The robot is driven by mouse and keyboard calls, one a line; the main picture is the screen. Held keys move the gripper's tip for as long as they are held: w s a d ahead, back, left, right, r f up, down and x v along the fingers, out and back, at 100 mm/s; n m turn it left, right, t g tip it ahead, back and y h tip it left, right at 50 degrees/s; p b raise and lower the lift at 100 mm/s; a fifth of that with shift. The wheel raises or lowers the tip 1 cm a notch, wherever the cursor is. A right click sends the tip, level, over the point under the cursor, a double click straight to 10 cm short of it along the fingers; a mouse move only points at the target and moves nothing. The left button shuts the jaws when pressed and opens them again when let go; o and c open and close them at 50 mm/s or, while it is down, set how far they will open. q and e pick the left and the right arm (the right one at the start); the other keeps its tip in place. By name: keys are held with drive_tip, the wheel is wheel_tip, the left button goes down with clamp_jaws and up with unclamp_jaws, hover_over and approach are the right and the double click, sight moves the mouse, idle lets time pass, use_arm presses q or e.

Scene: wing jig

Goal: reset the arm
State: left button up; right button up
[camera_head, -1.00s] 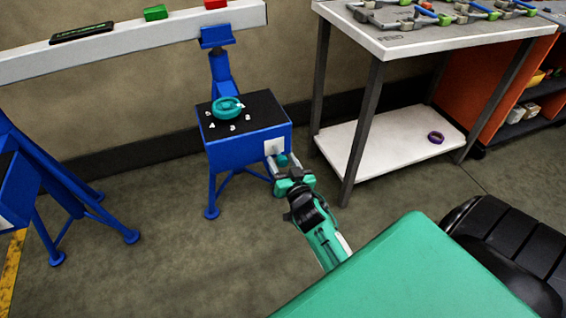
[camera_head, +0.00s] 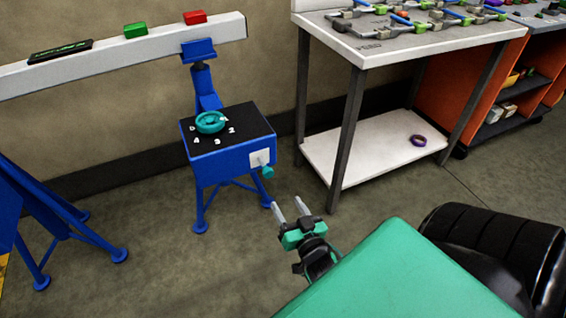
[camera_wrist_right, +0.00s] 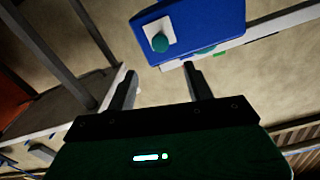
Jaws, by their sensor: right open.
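My right gripper (camera_head: 289,212) is open and empty. It is in front of and below the blue jig box (camera_head: 232,160), apart from it. Its two fingers also show in the right wrist view (camera_wrist_right: 158,82), with nothing between them. The box has a black top with white numbers and a teal ring-shaped dial (camera_head: 210,122). A teal knob (camera_head: 267,172) sticks out by a white plate (camera_head: 260,157) on the box's side; the knob also shows in the right wrist view (camera_wrist_right: 160,43). My left gripper is not in view.
A white beam (camera_head: 120,55) carries a green block (camera_head: 135,30), a red block (camera_head: 195,17) and a dark panel (camera_head: 60,51). A table (camera_head: 400,50) with tools stands at right; a purple ring (camera_head: 418,140) lies on its lower shelf. Open floor lies around my gripper.

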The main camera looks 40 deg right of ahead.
drive_tip(key=shift+s, duration=0.3)
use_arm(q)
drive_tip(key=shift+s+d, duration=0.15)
use_arm(e)
drive_tip(key=shift+a, duration=0.1)
